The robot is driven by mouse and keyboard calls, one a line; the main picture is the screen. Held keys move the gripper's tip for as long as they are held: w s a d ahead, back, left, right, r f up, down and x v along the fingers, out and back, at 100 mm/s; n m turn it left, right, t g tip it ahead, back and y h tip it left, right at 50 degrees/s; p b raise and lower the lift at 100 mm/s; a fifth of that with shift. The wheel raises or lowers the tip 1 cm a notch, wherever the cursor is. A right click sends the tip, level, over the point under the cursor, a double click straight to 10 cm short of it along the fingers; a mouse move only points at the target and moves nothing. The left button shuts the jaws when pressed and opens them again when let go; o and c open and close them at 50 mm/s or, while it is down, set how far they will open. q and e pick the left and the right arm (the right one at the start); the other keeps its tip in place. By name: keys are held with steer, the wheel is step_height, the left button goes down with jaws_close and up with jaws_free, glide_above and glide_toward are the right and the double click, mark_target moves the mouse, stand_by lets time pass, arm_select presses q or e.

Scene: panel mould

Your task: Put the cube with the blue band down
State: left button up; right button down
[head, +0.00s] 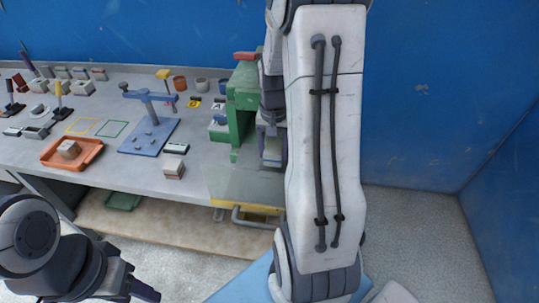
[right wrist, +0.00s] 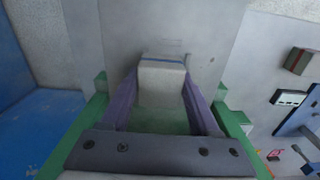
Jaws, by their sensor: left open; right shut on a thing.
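In the right wrist view, a pale grey cube (right wrist: 161,88) with a thin blue band near its upper edge sits between the purple fingers of my right gripper (right wrist: 162,100), which is shut on it. In the head view, my right gripper (head: 271,125) is partly hidden behind my right arm, beside a green frame (head: 241,108) at the bench's right end. I cannot make out the held cube there. My left gripper (head: 143,290) is at the lower left, in front of the bench and away from the cube. It is open, and only part of it shows.
The bench (head: 205,150) holds an orange tray (head: 49,157) with a tan block (head: 69,149), a blue plate with a post (head: 149,136), and a reddish-banded block (head: 173,169). A yellow-edged ledge (head: 246,203) lies below the green frame. Blue walls stand behind and right.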

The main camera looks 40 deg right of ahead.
mark_target(270, 158)
steer(key=f, duration=0.1)
steer(key=w+f, duration=0.1)
steer(key=shift+a+f+p, duration=0.25)
steer(key=shift+f+p, duration=0.05)
steer(key=shift+p, duration=0.05)
steer(key=shift+f, duration=0.5)
steer(key=shift+f, duration=0.2)
steer(key=shift+c, duration=0.6)
jaws_free()
steer(key=shift+r, duration=0.15)
